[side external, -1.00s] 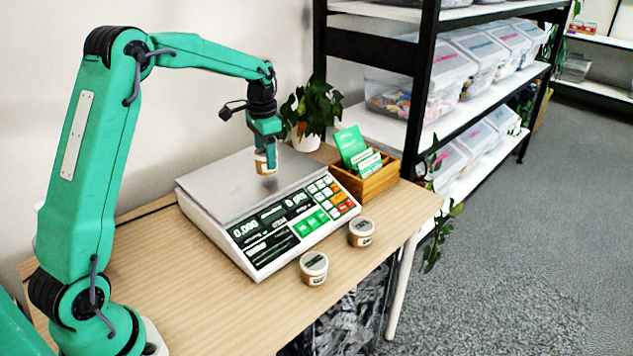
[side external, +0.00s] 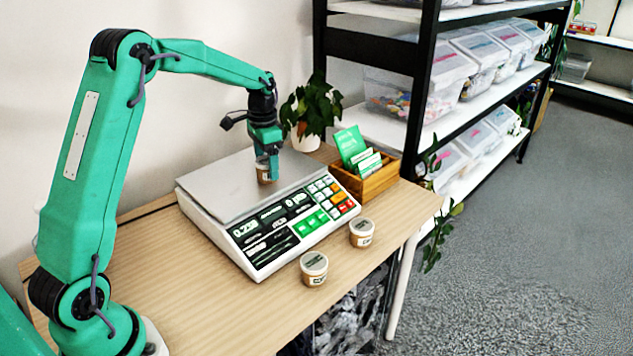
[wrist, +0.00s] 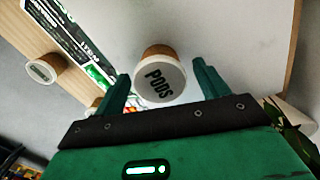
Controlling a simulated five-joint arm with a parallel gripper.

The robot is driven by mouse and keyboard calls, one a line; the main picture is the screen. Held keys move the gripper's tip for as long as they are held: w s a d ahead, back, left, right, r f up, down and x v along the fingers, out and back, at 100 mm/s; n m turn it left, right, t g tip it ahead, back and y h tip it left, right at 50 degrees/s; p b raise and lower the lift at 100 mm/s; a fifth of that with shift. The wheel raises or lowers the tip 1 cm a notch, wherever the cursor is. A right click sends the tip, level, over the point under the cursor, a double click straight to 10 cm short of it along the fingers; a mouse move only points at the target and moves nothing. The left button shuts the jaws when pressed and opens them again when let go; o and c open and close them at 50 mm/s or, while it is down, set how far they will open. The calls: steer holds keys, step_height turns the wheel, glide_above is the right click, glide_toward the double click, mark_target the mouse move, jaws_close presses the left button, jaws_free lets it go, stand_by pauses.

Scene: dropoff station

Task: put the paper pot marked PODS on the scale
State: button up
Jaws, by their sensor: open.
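The paper pot marked PODS (wrist: 160,82) shows its lid in the wrist view, between the two fingers of my gripper (wrist: 160,88). In the side view this pot (side external: 262,173) stands upright on the metal pan of the scale (side external: 222,190). My gripper (side external: 268,160) is just above and around the pot, with its jaws open. A gap shows beside the pot at the fingers in the wrist view. The scale's display is lit with a reading that seems to start with 0.2; its last digits are blurred.
Two similar pots, one nearer (side external: 314,268) and one farther right (side external: 361,232), stand on the wooden table (side external: 190,300) in front of the scale. A wooden box with green packets (side external: 365,184) and a potted plant (side external: 306,140) stand behind. The table's left front is clear.

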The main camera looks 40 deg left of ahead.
mark_target(266, 162)
steer(key=shift+r, duration=0.15)
step_height(266, 162, up, 12)
stand_by(0.7)
stand_by(0.5)
steer(key=s+d+r+n+t, duration=0.25)
steer(key=s+d+r, duration=0.25)
steer(key=s+d, duration=0.75)
steer(key=s+d+f+t, duration=0.1)
steer(key=s+d+f, duration=0.1)
steer(key=s, duration=0.5)
steer(key=s+d+f+t, duration=0.2)
steer(key=s+f, duration=0.1)
steer(key=s, duration=0.3)
steer(key=shift+s+f, duration=0.3)
steer(key=shift+s, duration=0.05)
